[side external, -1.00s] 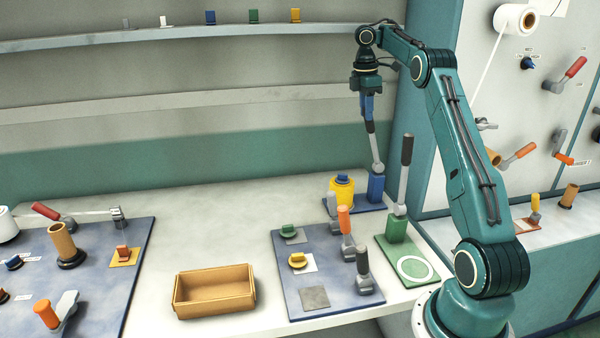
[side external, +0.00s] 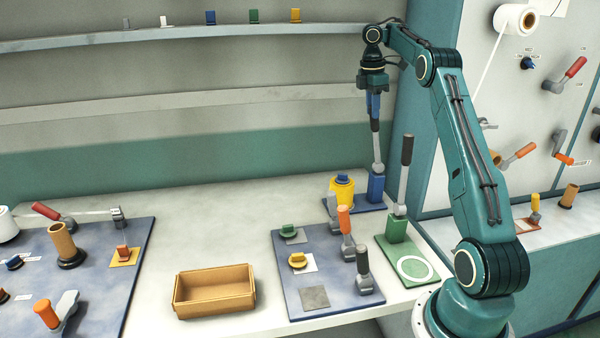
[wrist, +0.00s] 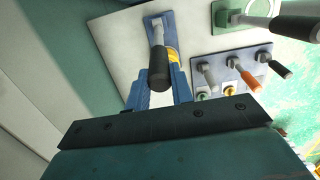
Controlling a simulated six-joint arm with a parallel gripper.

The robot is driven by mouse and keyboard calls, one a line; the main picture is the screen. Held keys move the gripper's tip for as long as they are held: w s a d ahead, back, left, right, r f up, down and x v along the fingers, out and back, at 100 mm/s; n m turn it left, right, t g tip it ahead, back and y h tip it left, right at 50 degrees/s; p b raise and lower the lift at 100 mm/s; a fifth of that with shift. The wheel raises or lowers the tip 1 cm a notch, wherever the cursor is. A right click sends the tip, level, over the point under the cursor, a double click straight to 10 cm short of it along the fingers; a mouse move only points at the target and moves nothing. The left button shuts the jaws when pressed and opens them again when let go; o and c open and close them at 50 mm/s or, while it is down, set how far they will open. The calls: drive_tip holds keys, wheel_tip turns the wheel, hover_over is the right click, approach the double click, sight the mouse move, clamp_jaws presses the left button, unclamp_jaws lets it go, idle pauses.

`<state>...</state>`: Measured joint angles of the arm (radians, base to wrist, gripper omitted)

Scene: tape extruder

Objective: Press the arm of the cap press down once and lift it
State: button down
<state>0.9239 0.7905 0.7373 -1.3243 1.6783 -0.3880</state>
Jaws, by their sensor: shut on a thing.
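The cap press has a blue post (side external: 376,188) at the back of the bench. A yellow round piece with a blue cap (side external: 342,189) stands beside the post on a blue plate. The press's grey arm (side external: 377,150) rises nearly upright from the post and ends in a dark handle. My gripper (side external: 374,112) is above it, pointing down, shut on that handle. In the wrist view the dark handle (wrist: 158,68) reaches toward my blue fingers (wrist: 160,97). The wrist mount hides part of the grip, and the arm partly covers the yellow piece.
A green press (side external: 397,229) with an upright dark-handled lever stands close on the right. A blue board (side external: 330,303) with several small levers is in front. A cardboard box (side external: 214,291) is left of it. Bench between box and back wall is clear.

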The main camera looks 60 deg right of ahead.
drive_tip(key=shift+s+d+r, duration=0.15)
drive_tip(key=shift+s+d, duration=0.55)
drive_tip(key=shift+s+d+r, duration=0.15)
drive_tip(key=shift+s+d, duration=0.5)
drive_tip(key=shift+s, duration=0.05)
drive_tip(key=c, duration=1.1)
unclamp_jaws()
drive_tip(key=shift+c, duration=0.2)
drive_tip(key=shift+w, duration=0.1)
wheel_tip(320, 180, up, 7)
drive_tip(key=shift+w+a, duration=0.25)
drive_tip(key=shift+a, duration=0.05)
drive_tip(key=shift+f, duration=0.2)
